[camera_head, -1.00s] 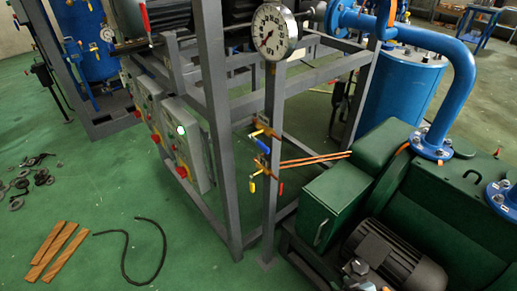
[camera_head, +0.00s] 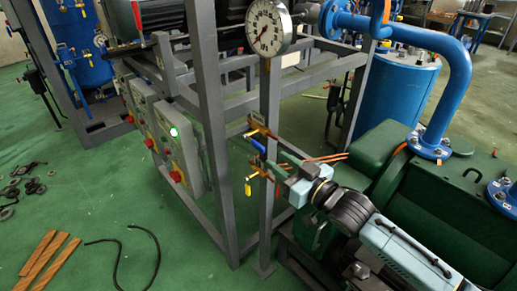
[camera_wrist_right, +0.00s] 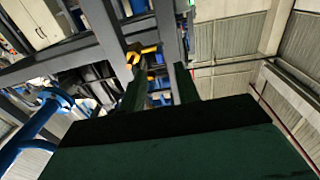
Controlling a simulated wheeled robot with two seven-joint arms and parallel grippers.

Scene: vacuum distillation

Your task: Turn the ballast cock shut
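Small cocks with coloured handles sit on the grey post under the gauge: a blue-handled cock (camera_head: 257,145), and below it a hanging yellow handle (camera_head: 248,187). No label shows which one is the ballast cock. My right gripper (camera_head: 281,170) reaches in from the lower right, its fingertips close to the cocks, and hides part of the lower piping. In the right wrist view its two dark fingers (camera_wrist_right: 161,90) stand apart with nothing seen between them. A yellow handle (camera_wrist_right: 149,50) shows beyond the tips there. Contact with any cock cannot be told. My left gripper is out of view.
A round gauge (camera_head: 269,27) tops the grey post (camera_head: 268,90). Green pump machinery (camera_head: 385,150) stands under and right of my right arm. A blue pipe (camera_head: 460,70) rises behind. Control boxes (camera_head: 182,140) hang on the frame at left. A black hose (camera_head: 155,255) lies on the floor.

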